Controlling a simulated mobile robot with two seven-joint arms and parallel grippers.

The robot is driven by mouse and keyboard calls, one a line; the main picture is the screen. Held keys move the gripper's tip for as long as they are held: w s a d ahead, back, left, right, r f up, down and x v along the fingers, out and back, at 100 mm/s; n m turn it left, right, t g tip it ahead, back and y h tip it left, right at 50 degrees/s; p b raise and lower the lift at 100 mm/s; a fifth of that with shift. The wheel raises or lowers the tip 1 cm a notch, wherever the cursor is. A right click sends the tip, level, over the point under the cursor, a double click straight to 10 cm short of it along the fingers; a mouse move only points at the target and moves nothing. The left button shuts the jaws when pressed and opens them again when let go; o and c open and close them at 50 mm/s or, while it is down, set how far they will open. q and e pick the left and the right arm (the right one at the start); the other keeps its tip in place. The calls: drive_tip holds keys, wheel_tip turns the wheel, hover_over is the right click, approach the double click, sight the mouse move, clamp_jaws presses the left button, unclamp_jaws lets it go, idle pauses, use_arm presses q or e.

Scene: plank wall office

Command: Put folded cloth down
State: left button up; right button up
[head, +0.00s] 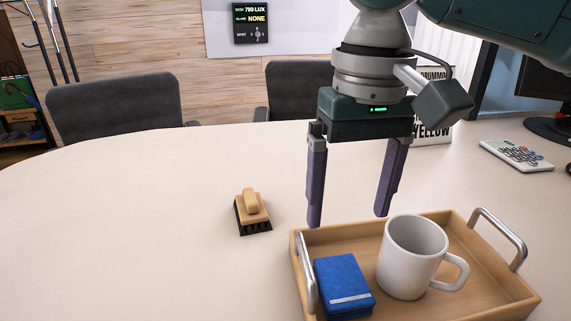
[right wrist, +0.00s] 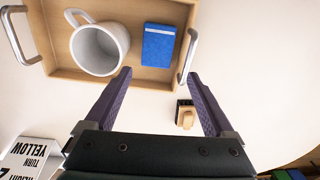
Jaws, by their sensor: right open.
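The folded cloth (head: 344,284) is blue with a pale stripe near one edge. It lies in the wooden tray (head: 461,238), at the left end, beside a white mug (head: 407,262). The right wrist view also shows the cloth (right wrist: 158,44) in the tray (right wrist: 66,60), apart from my fingers. My right gripper (head: 347,218) is open and empty, its two purple fingers pointing down above the table near the tray's back edge. In the right wrist view its fingers (right wrist: 159,84) are spread with nothing between the tips. My left gripper is out of view.
A wooden brush (head: 252,210) with dark bristles lies left of the tray. A calculator-like keypad (head: 516,154) and a lettered sign (head: 432,132) stand at the right and back. Two dark chairs (head: 116,103) are behind the table. The table's left is clear.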

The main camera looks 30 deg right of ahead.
drive_tip(key=s+a+f+n+y, duration=0.1)
drive_tip(key=s+a+f, duration=0.1)
drive_tip(key=a, duration=0.1)
drive_tip(key=s+a+f+n+t+y, duration=0.1)
drive_tip(key=s+a+f+n, duration=0.1)
drive_tip(key=s+a, duration=0.1)
drive_tip(key=s+a+f+n+t, duration=0.1)
drive_tip(key=s+a+f+n, duration=0.1)
drive_tip(key=s+a, duration=0.1)
drive_tip(key=shift+s+a+f+y, duration=0.15)
drive_tip(key=shift+a+f+y, duration=0.25)
drive_tip(key=shift+a, duration=0.4)
drive_tip(key=shift+t, duration=0.6)
drive_tip(key=s, duration=0.1)
drive_tip(key=s+d, duration=0.2)
drive_tip(key=shift+s+f, duration=0.35)
drive_tip(key=s+d+h, duration=0.1)
drive_tip(key=d, duration=0.1)
drive_tip(key=s+d+h, duration=0.1)
drive_tip(key=s+d, duration=0.3)
drive_tip(key=shift+d+f+h, duration=0.1)
drive_tip(key=shift+f+h, duration=0.05)
drive_tip(key=shift+h, duration=0.25)
